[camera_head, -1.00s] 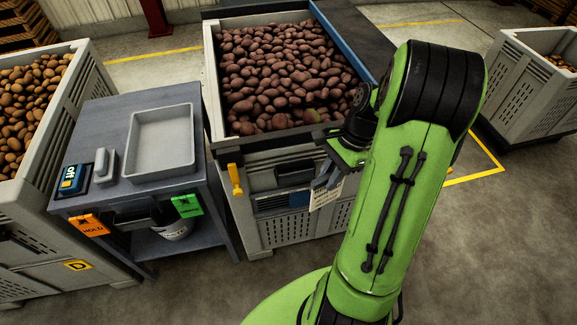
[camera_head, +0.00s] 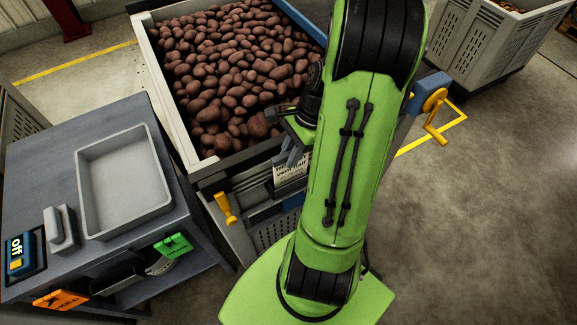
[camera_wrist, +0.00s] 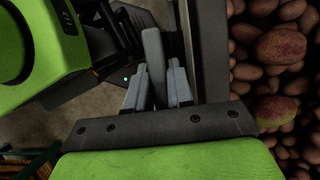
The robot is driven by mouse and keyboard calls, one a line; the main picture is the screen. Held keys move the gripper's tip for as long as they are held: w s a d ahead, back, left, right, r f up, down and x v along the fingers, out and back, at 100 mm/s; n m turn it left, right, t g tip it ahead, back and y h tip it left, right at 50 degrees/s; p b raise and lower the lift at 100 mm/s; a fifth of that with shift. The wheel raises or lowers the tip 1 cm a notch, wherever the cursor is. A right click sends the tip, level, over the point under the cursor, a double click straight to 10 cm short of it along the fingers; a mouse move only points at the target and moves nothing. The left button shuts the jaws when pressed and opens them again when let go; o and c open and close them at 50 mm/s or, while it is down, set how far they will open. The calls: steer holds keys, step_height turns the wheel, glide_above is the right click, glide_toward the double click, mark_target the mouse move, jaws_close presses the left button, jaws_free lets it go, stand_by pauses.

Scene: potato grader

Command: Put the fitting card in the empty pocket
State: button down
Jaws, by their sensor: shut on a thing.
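My gripper (camera_head: 292,152) is shut on a white card (camera_head: 290,175) with dark print, mostly unreadable. The card hangs below the fingers, in front of the potato crate's near side. In the wrist view my gripper (camera_wrist: 157,88) has a grey piece (camera_wrist: 154,62) between its two fingers, beside the crate edge. An orange card (camera_head: 60,299) and a green card (camera_head: 172,246) are on the side table's front. A blue panel (camera_head: 265,213) shows low on the crate front, partly covered. I cannot make out an empty pocket; my arm and the card hide part of that front.
The crate (camera_head: 165,95) is full of red potatoes. A yellow lever (camera_head: 226,208) sticks out beside the card. Floor is clear at right.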

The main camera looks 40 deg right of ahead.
steer(key=shift+f+b, duration=0.55)
steer(key=shift+f, duration=1.35)
steer(key=c, duration=1)
jaws_free()
steer(key=p+v, duration=0.4)
steer(key=v, duration=0.8)
steer(key=shift+a+r, duration=0.25)
steer(key=shift+r, duration=0.15)
steer(key=w+a+r+n+t+h, duration=0.1)
steer(key=a+r+n+h, duration=0.1)
steer(key=a+r+n, duration=0.35)
steer(key=a+r+n+h, duration=0.25)
steer(key=a+n, duration=0.35)
steer(key=a, duration=0.3)
steer(key=s+a+r+n+t, duration=0.3)
steer(key=s+a+n, duration=0.3)
steer(key=n, duration=0.3)
steer(key=shift+s+a+r+n, duration=0.15)
steer(key=shift+s+a+n, duration=0.1)
steer(key=shift+n, duration=0.1)
